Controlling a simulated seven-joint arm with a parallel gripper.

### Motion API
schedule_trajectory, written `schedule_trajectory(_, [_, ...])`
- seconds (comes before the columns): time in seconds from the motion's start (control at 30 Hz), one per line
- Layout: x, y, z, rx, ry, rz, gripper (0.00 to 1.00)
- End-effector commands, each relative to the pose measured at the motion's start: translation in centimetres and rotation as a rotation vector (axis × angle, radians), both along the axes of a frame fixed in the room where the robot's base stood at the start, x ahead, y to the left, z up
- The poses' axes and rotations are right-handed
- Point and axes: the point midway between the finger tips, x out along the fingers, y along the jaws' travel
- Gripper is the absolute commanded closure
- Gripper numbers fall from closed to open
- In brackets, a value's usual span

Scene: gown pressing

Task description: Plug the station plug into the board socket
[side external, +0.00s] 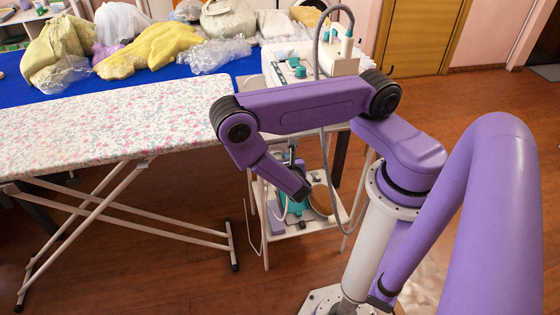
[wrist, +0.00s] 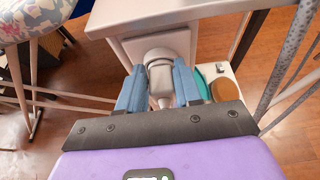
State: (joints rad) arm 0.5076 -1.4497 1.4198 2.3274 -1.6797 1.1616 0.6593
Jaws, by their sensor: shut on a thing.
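My gripper (wrist: 158,84) has its two blue fingers shut on a pale grey-white plug (wrist: 160,77) in the wrist view. The plug lies between the fingers and points away from my wrist, toward a white block (wrist: 178,40) on the stand just under its top, which looks like the board socket. The plug's front end overlaps the block in this view. I cannot tell whether it is in the socket, touching it or just short of it. In the side view, my arm reaches down beside the stand, and the fingers, plug and socket are hidden or too small to make out.
A white steam station (side external: 300,65) stands on the stand, with a grey hose (side external: 325,150) hanging near my arm. Teal and brown items sit on the lower shelf (side external: 300,228). A floral ironing board (side external: 110,118) is at left, before a blue table (side external: 165,88) with garments.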

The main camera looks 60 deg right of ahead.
Motion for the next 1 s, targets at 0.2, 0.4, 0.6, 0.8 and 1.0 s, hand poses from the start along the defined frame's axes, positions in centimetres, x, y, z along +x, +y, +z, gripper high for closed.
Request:
schedule_trajectory(0.2, [-0.1, 0.0, 0.0, -0.001, 0.000, -0.002, 1.00])
schedule_trajectory(0.4, [0.0, 0.0, 0.0, -0.002, 0.000, -0.001, 0.36])
schedule_trajectory(0.6, [-0.1, 0.1, 0.0, -0.001, 0.001, 0.000, 0.36])
schedule_trajectory(0.8, [-1.0, 1.2, 0.6, -0.002, 0.003, 0.008, 0.36])
schedule_trajectory(1.0, [-3.0, 3.3, 1.8, -0.002, 0.002, 0.010, 0.36])
